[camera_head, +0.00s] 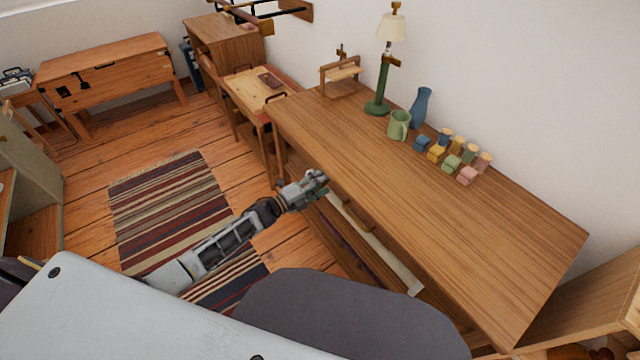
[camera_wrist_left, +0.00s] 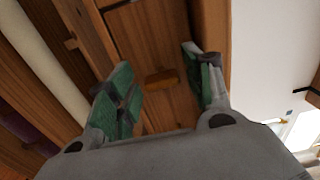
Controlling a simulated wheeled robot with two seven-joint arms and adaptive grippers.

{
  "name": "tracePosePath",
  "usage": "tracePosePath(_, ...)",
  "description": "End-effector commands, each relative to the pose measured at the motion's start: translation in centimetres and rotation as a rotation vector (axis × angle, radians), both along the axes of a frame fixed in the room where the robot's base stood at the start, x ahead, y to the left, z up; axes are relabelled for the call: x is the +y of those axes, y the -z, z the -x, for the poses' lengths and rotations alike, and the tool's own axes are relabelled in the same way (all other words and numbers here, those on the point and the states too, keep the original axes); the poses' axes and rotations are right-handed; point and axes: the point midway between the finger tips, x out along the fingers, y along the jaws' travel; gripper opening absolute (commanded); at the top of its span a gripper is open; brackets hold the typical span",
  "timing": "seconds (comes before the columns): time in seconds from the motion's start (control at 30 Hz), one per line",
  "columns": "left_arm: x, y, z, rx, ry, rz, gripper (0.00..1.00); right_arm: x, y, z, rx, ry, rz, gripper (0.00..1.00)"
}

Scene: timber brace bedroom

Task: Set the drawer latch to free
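My left gripper (camera_head: 317,184) is at the front edge of the long wooden desk (camera_head: 440,225), toward its left end. In the left wrist view the left gripper (camera_wrist_left: 160,75) is open, with its green-padded fingers apart and nothing held. Beyond and between the fingers, a small amber-brown block (camera_wrist_left: 162,78) sits on a wooden panel (camera_wrist_left: 150,38). It may be the drawer latch, but I cannot tell for certain or read its setting. In the head view a brass-coloured handle (camera_head: 357,217) shows at the desk's front, right of the gripper. My right gripper is not in view.
On the desk stand a lamp (camera_head: 379,95), a green mug (camera_head: 399,125), a blue vase (camera_head: 421,107) and several coloured blocks (camera_head: 452,162). A grey rounded shape (camera_head: 350,315) lies below the desk front. A striped rug (camera_head: 175,205) covers open floor at left.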

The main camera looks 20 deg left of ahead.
Motion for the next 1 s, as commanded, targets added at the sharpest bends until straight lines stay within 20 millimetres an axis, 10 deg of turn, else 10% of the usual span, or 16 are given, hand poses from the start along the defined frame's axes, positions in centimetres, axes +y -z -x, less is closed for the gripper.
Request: tracePosePath(1.0,2.8,0.1,3.7,0.001,0.001,-0.001,0.55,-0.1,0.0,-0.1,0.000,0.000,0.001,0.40)
